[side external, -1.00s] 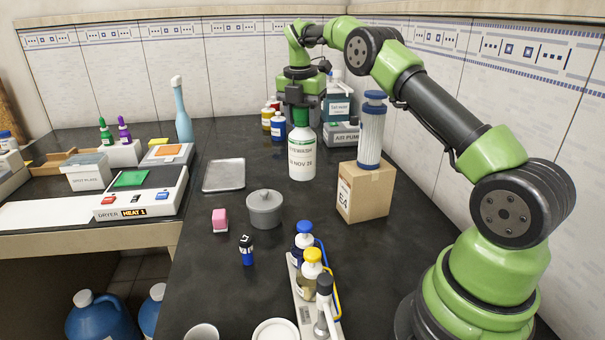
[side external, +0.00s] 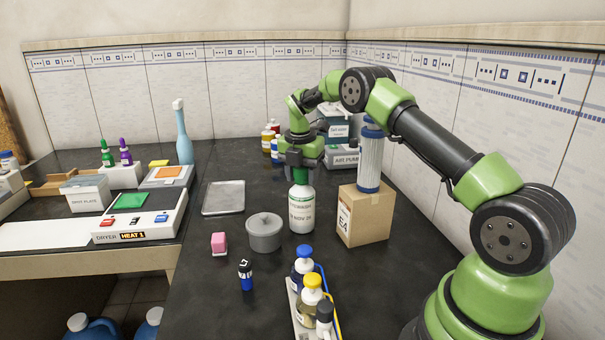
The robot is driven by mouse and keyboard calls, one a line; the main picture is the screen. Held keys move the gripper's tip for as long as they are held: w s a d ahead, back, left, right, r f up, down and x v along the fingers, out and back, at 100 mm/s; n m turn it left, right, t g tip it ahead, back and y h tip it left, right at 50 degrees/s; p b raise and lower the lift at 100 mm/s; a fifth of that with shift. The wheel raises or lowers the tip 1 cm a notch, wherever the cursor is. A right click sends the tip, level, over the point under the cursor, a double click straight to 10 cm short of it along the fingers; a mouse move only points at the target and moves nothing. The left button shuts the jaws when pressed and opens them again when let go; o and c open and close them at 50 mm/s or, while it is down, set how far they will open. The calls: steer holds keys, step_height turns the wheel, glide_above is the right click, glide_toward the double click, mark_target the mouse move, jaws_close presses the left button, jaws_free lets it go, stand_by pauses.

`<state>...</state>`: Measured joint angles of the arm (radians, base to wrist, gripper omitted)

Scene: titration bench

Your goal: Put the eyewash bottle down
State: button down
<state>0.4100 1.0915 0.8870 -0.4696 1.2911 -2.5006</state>
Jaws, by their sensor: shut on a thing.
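The eyewash bottle (side external: 302,208) is a white, upright cylinder with a green band and a printed label.
The grey pot (side external: 264,234) and the cardboard box (side external: 365,215) with a filter cartridge (side external: 370,158) flank the bottle closely. A metal tray (side external: 224,197) lies to the left. An air pump (side external: 342,157) is behind.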

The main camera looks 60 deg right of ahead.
steer(key=c, duration=0.5)
jaws_free()
steer(key=r, duration=0.4)
steer(key=a+r, duration=0.1)
steer(key=r, duration=0.7)
steer(key=shift+s+a+r, duration=0.15)
steer(key=shift+a, duration=0.1)
steer(key=s+a+r+m+t+y, duration=0.1)
steer(key=s+a+r+m+t, duration=0.3)
steer(key=s+a+r+m, duration=0.9)
steer(key=s+a+f+m+t+y, duration=0.1)
steer(key=s+a+f+m, duration=0.2)
steer(key=s+m, duration=0.2)
steer(key=s+a+f+m+t+y, duration=0.1)
steer(key=s+a+f+m+t, duration=0.1)
steer(key=s+m, duration=0.4)
steer(key=shift+s+a+f, duration=0.8)
steer(key=shift+s+a, duration=0.05)
steer(key=shift+a, duration=0.45)
